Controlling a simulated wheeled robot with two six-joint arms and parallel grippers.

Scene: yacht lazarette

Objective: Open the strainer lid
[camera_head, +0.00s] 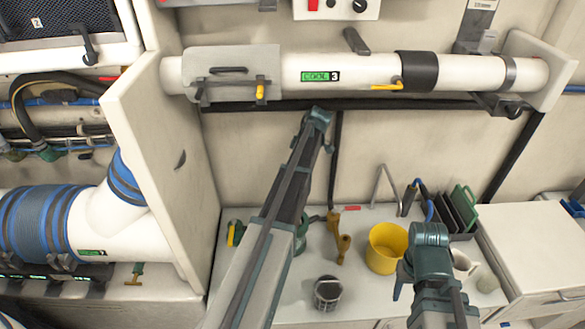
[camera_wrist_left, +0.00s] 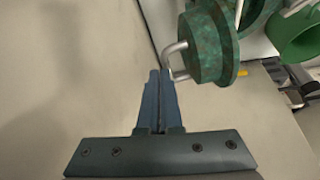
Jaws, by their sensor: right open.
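The green strainer with its round lid (camera_wrist_left: 212,45) shows at the top of the left wrist view, and a pale metal loop handle (camera_wrist_left: 176,58) sticks out from its side. My left gripper (camera_wrist_left: 160,80) has its two fingers together, with the tips close beside the loop; I cannot tell whether they touch it. In the head view, green strainer parts (camera_head: 300,236) are mostly hidden behind my left arm, and my left gripper is hidden there too. My right gripper (camera_head: 402,280) is open at the lower right, beside the yellow bucket, partly hidden by its own arm.
A yellow bucket (camera_head: 384,247), a dark-rimmed cup (camera_head: 327,292) and a brown fitting (camera_head: 340,238) stand on the pale counter (camera_head: 290,300). A white panel (camera_head: 165,150) stands at the left. A white pipe (camera_head: 350,70) crosses above.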

